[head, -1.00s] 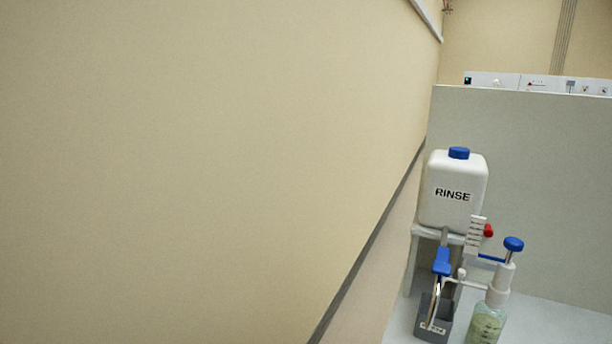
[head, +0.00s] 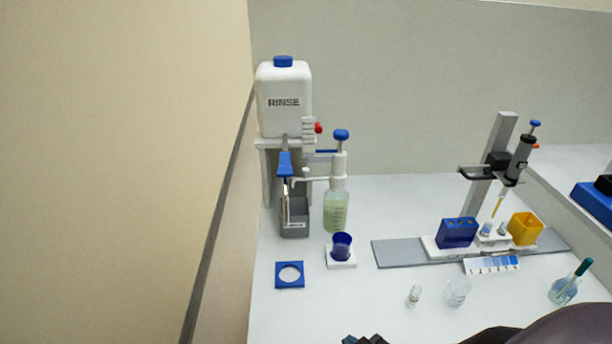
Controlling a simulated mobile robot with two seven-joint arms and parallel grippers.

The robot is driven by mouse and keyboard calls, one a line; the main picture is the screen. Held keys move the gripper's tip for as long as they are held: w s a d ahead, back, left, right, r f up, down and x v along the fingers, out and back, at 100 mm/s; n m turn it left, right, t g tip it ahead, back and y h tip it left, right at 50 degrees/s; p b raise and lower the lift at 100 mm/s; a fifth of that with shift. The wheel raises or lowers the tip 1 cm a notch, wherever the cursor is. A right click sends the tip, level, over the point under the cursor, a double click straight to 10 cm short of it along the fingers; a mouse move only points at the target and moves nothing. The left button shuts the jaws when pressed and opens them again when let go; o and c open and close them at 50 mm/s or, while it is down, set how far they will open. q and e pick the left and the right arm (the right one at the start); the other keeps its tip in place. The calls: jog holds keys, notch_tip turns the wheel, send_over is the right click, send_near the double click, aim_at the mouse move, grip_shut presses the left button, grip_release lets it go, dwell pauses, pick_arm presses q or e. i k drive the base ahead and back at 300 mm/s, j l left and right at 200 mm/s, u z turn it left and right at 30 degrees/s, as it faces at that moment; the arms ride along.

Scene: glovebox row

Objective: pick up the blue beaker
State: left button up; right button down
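At the bottom edge a small dark piece (head: 364,340) shows, likely the tip of my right gripper, cut off by the frame. It is below the beaker in the picture and apart from it. Whether it is open or shut does not show. My dark arm link (head: 560,328) fills the bottom right corner. My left gripper is not in view.
The white RINSE tank (head: 284,100) and the pale green pump bottle (head: 336,211) stand behind the beaker. A blue square holder (head: 289,275) lies at its left. A rack strip (head: 400,253) with blue and yellow boxes, a vial (head: 414,296) and a clear beaker (head: 457,292) are to the right.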

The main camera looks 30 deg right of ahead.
aim_at(342, 242)
jog(key=z, duration=1.2)
jog(key=k+j+u, duration=0.2)
jog(key=u, duration=0.15)
jog(key=k+j+u, duration=0.15)
jog(key=j+u, duration=0.25)
jog(key=i+l, duration=0.25)
jog(key=i, duration=0.2)
